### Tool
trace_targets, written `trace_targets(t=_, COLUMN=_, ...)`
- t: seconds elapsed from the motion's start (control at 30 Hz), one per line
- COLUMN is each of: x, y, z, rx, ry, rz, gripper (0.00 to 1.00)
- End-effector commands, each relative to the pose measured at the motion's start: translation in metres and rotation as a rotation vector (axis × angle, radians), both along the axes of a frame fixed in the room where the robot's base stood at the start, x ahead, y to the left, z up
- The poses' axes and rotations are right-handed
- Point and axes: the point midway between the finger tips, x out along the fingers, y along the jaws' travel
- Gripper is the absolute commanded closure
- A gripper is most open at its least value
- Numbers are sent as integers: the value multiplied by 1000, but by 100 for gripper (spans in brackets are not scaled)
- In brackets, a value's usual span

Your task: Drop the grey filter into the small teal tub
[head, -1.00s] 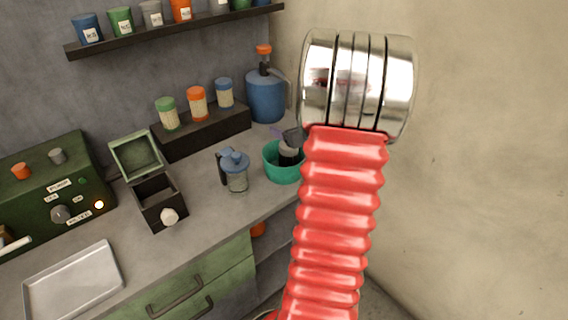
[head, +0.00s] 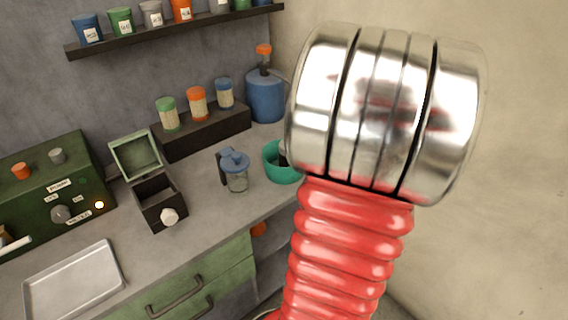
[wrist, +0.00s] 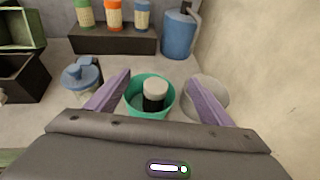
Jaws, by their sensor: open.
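The small teal tub (head: 277,165) stands at the right end of the counter, partly hidden by my arm in the head view. In the wrist view the teal tub (wrist: 133,106) shows between my fingers. A pale grey-topped, black-sided cylinder, seemingly the grey filter (wrist: 155,90), stands inside the tub, near its middle. In the head view only a dark sliver of it shows. My gripper (wrist: 158,77) is open, its purple fingers apart on either side of the tub in the picture and touching nothing that I can see. The head view hides the gripper behind my arm.
A pale round container (wrist: 208,92) stands right of the tub, partly behind the right finger. A blue-lidded jug (head: 236,171) stands to the left, and a blue pump bottle (head: 264,97) behind. The wall closes off the right side.

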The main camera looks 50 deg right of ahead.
Motion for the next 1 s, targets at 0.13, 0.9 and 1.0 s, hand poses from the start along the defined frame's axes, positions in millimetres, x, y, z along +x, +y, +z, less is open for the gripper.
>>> trace_targets(t=0.13, x=-13, y=5, z=6, rx=-1, ry=-1, rz=-2, gripper=26)
trace_targets(t=0.9, x=-18, y=8, z=8, rx=0, ry=0, rz=1, gripper=26)
trace_targets(t=1.0, x=-18, y=8, z=8, rx=0, ry=0, rz=1, gripper=26)
